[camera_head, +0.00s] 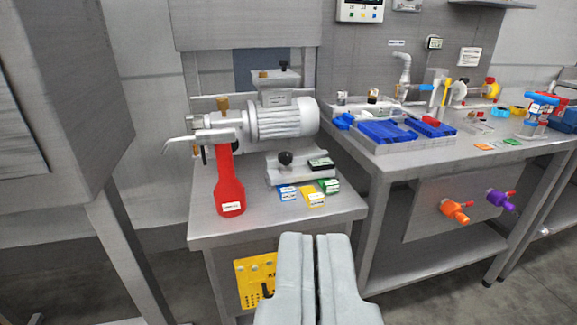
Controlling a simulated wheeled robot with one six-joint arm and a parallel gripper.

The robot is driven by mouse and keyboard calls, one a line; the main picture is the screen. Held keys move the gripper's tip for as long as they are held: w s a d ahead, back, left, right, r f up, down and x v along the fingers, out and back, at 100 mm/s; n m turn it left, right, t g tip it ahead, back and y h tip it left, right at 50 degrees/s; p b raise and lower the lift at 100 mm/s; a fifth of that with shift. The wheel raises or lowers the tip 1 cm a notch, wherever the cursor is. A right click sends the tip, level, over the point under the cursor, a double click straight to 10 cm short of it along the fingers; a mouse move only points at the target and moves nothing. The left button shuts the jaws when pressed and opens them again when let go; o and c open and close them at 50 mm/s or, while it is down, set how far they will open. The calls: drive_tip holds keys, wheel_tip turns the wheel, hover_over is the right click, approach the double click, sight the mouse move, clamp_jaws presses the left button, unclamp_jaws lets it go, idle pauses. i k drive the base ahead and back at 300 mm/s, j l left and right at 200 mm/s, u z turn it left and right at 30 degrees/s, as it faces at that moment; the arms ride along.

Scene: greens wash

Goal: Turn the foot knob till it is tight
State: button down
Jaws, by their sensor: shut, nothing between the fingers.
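My gripper (317,237) is shut and empty, pointing forward at the bottom middle, in front of the small metal table (330,208). A black round knob (285,158) stands on a low grey block (300,171) on this table. Behind it is a grey ribbed motor unit (283,121) with a metal spout at its left. A brass-coloured knob (222,103) and a dark knob (283,66) are on the unit's upper parts. I cannot tell which of these is the foot knob, or how tight any is. My gripper is apart from all of them.
A red paddle-shaped part (230,185) hangs at the unit's left. Blue, yellow and green cards (313,197) lie at the table front. A yellow panel (257,281) is below. At right, a bench with blue trays (386,133) has orange (454,210) and purple valves (500,200).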

sight(286, 157)
drive_tip(key=i+l, duration=0.4)
drive_tip(key=i, duration=0.15)
drive_tip(key=i+l, duration=0.4)
drive_tip(key=i+u, duration=0.05)
drive_tip(key=i, duration=0.05)
